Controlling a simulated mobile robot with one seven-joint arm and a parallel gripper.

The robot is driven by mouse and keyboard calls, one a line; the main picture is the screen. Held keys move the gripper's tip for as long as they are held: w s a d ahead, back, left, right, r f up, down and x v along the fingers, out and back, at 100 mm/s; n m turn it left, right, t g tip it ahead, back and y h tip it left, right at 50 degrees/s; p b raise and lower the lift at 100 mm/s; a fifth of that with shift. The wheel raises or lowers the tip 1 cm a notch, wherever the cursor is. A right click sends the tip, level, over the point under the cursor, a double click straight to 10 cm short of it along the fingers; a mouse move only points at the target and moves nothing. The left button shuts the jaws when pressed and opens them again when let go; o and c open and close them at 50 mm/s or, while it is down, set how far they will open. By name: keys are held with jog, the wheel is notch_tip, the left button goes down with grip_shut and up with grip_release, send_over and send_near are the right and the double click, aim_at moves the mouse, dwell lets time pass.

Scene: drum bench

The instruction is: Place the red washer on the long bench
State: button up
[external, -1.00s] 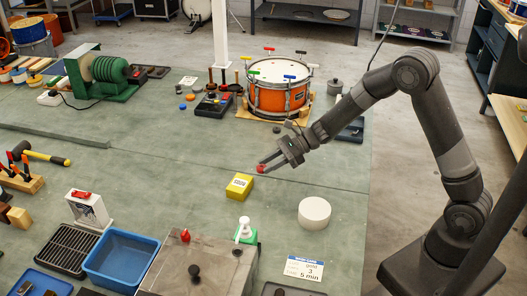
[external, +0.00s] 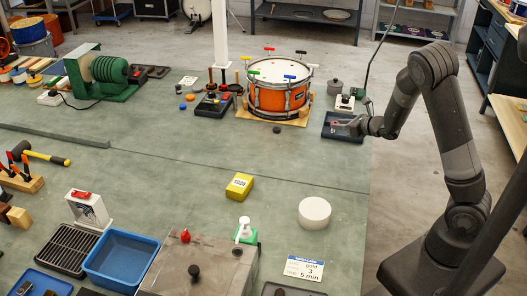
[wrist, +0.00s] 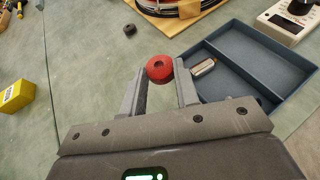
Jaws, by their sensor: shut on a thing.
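The red washer (wrist: 160,68) is a thick ring between my fingertips in the wrist view. My gripper (wrist: 159,88) is shut on it. In the external view, my gripper (external: 343,123) is low at the right edge of the bench, over or beside the dark blue tray. The washer is too small there to make out clearly. The long bench (external: 200,165) has a green-grey top with a wide bare middle. I cannot tell whether the washer touches a surface.
The blue divided tray (wrist: 257,55) lies right of the washer and holds a small metal part (wrist: 203,67). A dark nut (wrist: 130,30) lies on the bench. The orange drum (external: 279,90) stands behind, left of my gripper. A yellow box (external: 239,186) and white cylinder (external: 314,213) stand nearer.

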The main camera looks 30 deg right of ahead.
jog(key=shift+d, duration=0.15)
jog(key=w+a+r+n+g+y, duration=0.2)
jog(key=w+a+n+y, duration=0.3)
jog(key=w, duration=0.6)
jog(key=shift+w+a+r+g, duration=0.2)
jog(key=shift+a+g, duration=0.1)
jog(key=shift+a, duration=0.45)
jog(key=w+n+g, duration=0.1)
jog(key=w+a+n+g+y, duration=0.1)
jog(key=w, duration=0.1)
jog(key=w+a+n+g+y, duration=0.1)
jog(key=w, duration=0.1)
jog(key=shift+w+r, duration=0.15)
jog(key=shift+w, duration=0.05)
jog(key=n+g+y, duration=0.1)
send_over(268, 133)
notch_tip(268, 133, down, 7)
jog(key=shift+s+a+f, duration=0.1)
jog(key=shift+a, duration=0.05)
jog(key=shift+f, duration=1.9)
jog(key=shift+f, duration=0.15)
